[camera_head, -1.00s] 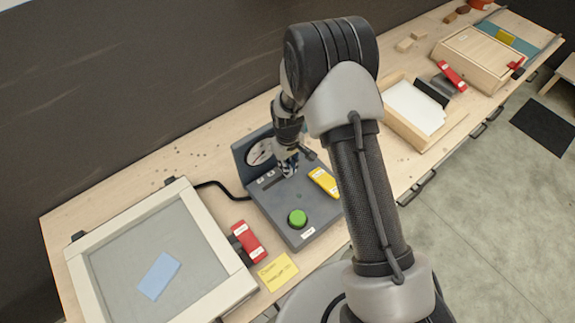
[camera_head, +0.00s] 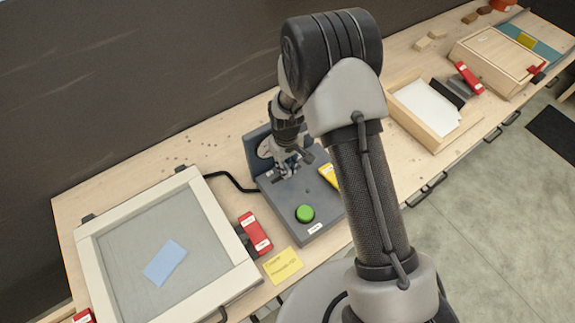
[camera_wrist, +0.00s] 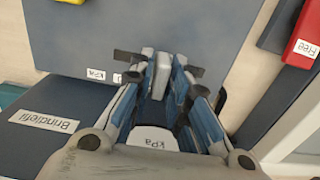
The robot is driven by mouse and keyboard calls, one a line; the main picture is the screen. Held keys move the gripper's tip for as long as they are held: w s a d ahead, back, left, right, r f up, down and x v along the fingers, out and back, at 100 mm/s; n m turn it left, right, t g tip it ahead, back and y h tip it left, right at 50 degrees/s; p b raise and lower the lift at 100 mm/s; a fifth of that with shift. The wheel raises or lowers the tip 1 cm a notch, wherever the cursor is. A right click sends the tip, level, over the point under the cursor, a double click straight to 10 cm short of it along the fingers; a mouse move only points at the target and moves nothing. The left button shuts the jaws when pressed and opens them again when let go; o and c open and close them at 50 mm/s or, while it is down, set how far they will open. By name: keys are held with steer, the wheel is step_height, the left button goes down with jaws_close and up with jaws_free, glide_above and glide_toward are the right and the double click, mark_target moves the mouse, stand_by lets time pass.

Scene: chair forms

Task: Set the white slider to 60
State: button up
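The dark grey console (camera_head: 280,214) stands on the bench, with a round dial (camera_head: 264,148) on its upright back plate. My gripper (camera_head: 288,168) points down at the console, just in front of the dial. In the wrist view its blue-padded fingers (camera_wrist: 164,78) are close together around a narrow pale block (camera_wrist: 160,76), which may be the white slider. I cannot tell whether they grip it. The slider's track and scale are mostly hidden by my gripper, and its setting cannot be read. A "kPa" label (camera_wrist: 95,74) lies beside the fingers, and the dial's edge (camera_wrist: 153,141) shows between them.
The console carries a green button (camera_head: 305,213) and a yellow piece (camera_head: 328,175). Left stand a framed box (camera_head: 192,199) and a red labelled block (camera_head: 257,232); a yellow note (camera_head: 282,264) lies in front. Right of my arm is a wooden tray (camera_head: 448,134).

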steer(key=shift+o, duration=1.3)
steer(key=shift+r, duration=0.1)
step_height(320, 180, up, 12)
steer(key=s+d+r+m+t+b, duration=0.1)
steer(key=s+d+r+m+b, duration=0.1)
steer(key=s+d+r, duration=0.35)
steer(key=s+d+r+m+t+b, duration=0.1)
steer(key=s+d+r+b, duration=0.15)
steer(key=r, duration=0.65)
steer(key=s+d+r+m+t+b, duration=0.1)
steer(key=s+d+m, duration=0.1)
steer(key=s, duration=0.6)
steer(key=s+d+m+t+b, duration=0.1)
steer(key=s+d, duration=0.3)
steer(key=s, duration=0.4)
steer(key=shift+s+r+m+t+b, duration=0.3)
steer(key=shift+r+m+b, duration=0.1)
steer(key=shift+b, duration=0.25)
